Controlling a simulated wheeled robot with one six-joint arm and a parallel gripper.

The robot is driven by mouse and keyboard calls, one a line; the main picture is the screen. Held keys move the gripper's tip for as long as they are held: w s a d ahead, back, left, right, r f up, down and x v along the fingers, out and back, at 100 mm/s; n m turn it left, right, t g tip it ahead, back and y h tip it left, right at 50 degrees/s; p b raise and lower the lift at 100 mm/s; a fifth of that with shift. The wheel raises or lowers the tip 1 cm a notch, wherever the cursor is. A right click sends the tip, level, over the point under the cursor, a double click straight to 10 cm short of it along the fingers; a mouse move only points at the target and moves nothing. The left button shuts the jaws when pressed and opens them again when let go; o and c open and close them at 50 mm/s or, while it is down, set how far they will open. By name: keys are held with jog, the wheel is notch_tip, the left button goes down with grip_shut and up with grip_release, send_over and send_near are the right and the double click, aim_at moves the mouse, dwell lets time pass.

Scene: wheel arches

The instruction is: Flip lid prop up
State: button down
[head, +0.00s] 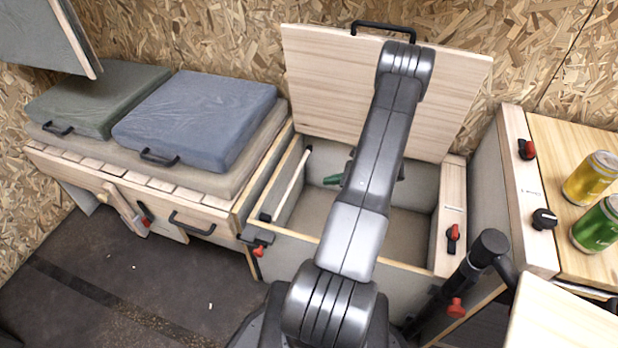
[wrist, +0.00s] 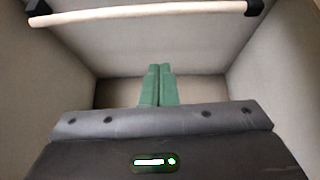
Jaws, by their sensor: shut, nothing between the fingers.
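The lid (head: 385,90) is a pale wooden panel with a black handle (head: 383,28), standing raised and leaning near the back wall above an open grey-lined box. The prop (head: 286,192) is a pale wooden rod lying along the left side of the box, with a black piece at each end. In the wrist view the prop (wrist: 140,14) runs across the top, between two black brackets. My gripper (wrist: 158,86) has green fingers, closed together and empty, inside the box opening. In the head view only a green finger part (head: 333,179) shows beside my arm; the prop is left of it, apart.
The box's front wall (head: 340,255) and right wooden ledge (head: 452,215) bound the opening. A blue cushion (head: 195,118) and green cushion (head: 98,98) sit on the left bench. Yellow and green cans (head: 592,178) stand on the right counter. A black post (head: 490,246) rises at front right.

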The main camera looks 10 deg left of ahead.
aim_at(293, 181)
jog(key=shift+w+d+f, duration=0.1)
jog(key=shift+w+f, duration=0.3)
jog(key=shift+f, duration=0.25)
jog(key=b+x, duration=0.3)
jog(key=x, duration=0.7)
jog(key=shift+w+a+r, duration=0.1)
jog(key=shift+a+r, duration=0.15)
jog(key=shift+r, duration=0.8)
jog(key=shift+w+a+r, duration=0.1)
jog(key=shift+a+r, duration=0.15)
jog(key=shift+r, duration=0.8)
jog(key=shift+r, duration=0.1)
